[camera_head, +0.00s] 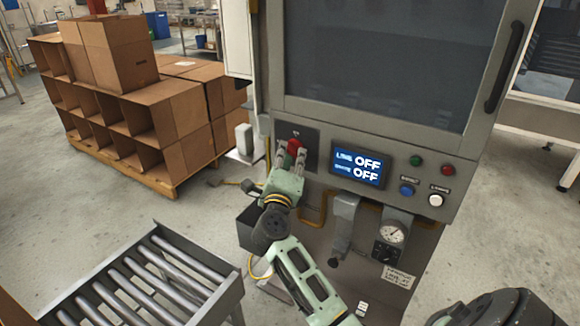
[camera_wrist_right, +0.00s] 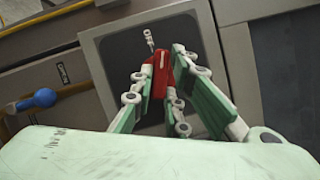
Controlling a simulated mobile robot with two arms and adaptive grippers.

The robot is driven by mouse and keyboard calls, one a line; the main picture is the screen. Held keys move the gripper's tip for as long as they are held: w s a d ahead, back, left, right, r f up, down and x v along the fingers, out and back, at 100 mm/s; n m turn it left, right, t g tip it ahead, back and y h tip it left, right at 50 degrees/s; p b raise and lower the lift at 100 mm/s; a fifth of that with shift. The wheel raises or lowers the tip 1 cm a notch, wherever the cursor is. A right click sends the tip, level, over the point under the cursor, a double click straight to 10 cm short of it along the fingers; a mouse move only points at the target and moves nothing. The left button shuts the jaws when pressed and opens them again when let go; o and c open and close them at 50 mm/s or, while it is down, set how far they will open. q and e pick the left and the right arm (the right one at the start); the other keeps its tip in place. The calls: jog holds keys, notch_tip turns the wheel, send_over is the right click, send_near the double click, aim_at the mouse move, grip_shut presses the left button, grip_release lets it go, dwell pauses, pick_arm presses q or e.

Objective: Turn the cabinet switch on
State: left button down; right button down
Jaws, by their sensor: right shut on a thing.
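The cabinet (camera_head: 455,165) stands in front of me in the head view, with a dark square switch plate at the left of its panel. The red switch (camera_head: 294,147) sits on that plate. It also shows in the right wrist view as a red handle (camera_wrist_right: 163,75) with a pale line on it. My right gripper (camera_head: 289,158) is at the plate, its fingers on either side of the red handle and shut on it. The fingers hide part of the handle. The display (camera_head: 359,165) reads OFF on both lines. My left gripper is not seen.
A roller conveyor (camera_head: 68,303) stands at the lower left. Cardboard boxes (camera_head: 180,120) are stacked on a pallet behind it. Red, green, blue and white buttons (camera_head: 407,190) sit right of the display. A gauge (camera_head: 393,234) and a grey lever (camera_head: 343,215) are below.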

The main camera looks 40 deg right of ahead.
jog(key=shift+f+m+h+b, duration=0.25)
jog(key=shift+m+h+b, duration=0.35)
jog(key=shift+m+b, duration=0.95)
jog(key=c, duration=1.7)
grip_release()
jog(key=shift+r, duration=0.15)
jog(key=shift+a, duration=0.15)
jog(key=v, duration=1.2)
